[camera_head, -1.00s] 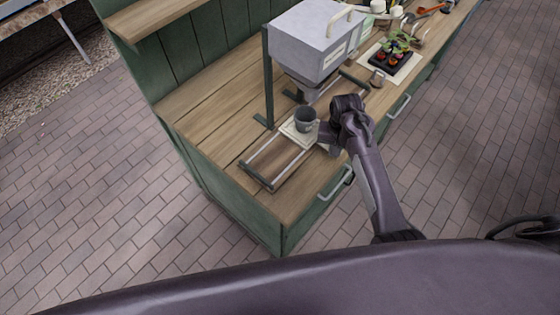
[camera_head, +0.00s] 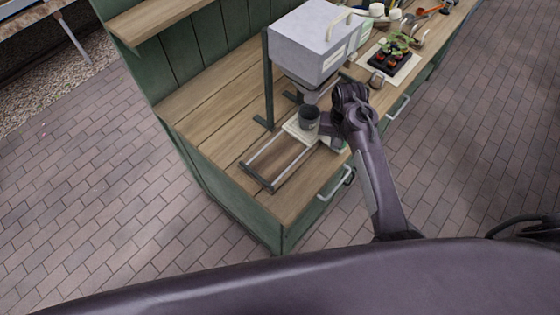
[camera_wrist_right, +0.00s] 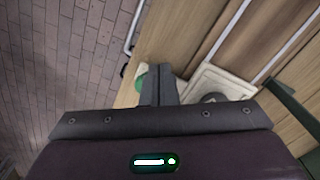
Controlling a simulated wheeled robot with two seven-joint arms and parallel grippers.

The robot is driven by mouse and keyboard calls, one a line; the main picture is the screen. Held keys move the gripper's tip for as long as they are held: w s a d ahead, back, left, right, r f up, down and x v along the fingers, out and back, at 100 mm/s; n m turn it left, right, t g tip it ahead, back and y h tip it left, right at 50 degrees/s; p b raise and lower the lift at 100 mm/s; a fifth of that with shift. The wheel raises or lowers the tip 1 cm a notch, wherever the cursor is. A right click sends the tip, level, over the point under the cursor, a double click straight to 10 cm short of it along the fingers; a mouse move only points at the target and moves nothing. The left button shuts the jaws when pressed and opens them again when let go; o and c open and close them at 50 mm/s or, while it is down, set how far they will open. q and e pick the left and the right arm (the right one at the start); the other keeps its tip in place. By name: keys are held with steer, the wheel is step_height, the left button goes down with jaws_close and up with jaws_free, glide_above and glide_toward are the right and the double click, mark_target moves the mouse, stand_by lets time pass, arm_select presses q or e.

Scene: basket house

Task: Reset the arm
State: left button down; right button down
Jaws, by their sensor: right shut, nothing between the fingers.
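My right gripper (camera_head: 328,125) is shut and empty, low over the workbench (camera_head: 215,120), right beside a dark grey cup (camera_head: 309,117). Whether it touches the cup I cannot tell. In the right wrist view its closed fingers (camera_wrist_right: 159,72) point over the bench edge. The cup stands upright on a pale square plate (camera_head: 292,128) on a metal rail frame (camera_head: 263,180); the plate (camera_wrist_right: 235,88) also shows in the wrist view. My left gripper is out of view.
A grey box-shaped hopper (camera_head: 315,42) on a green stand rises behind the cup. A potted seedling tray (camera_head: 388,58) and several tools lie farther along the bench. Drawer handles (camera_head: 335,183) stick out at the front. The bench's near left part is clear.

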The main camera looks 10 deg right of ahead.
stand_by(0.3)
steer(key=s+a+r+n+t, duration=0.25)
steer(key=s+r, duration=0.35)
steer(key=s, duration=0.3)
steer(key=s+a+r+n+t, duration=0.1)
steer(key=s+a+r+n, duration=0.25)
steer(key=s+r, duration=0.45)
steer(key=s+f+g+b, duration=0.15)
steer(key=f+b, duration=0.25)
steer(key=f, duration=1.7)
steer(key=s+f+b, duration=0.3)
steer(key=f+b, duration=0.2)
steer(key=f, duration=1.6)
steer(key=s+d+f+b, duration=0.2)
steer(key=s+f, duration=0.7)
steer(key=f, duration=0.2)
steer(key=s+d+f+g+b, duration=0.1)
steer(key=s+d+f+b, duration=0.1)
steer(key=s+f, duration=0.7)
step_height(320, 180, down, 3)
steer(key=shift+s+r+n+b, duration=0.2)
steer(key=shift+s+n+b, duration=0.2)
steer(key=shift+b, duration=0.35)
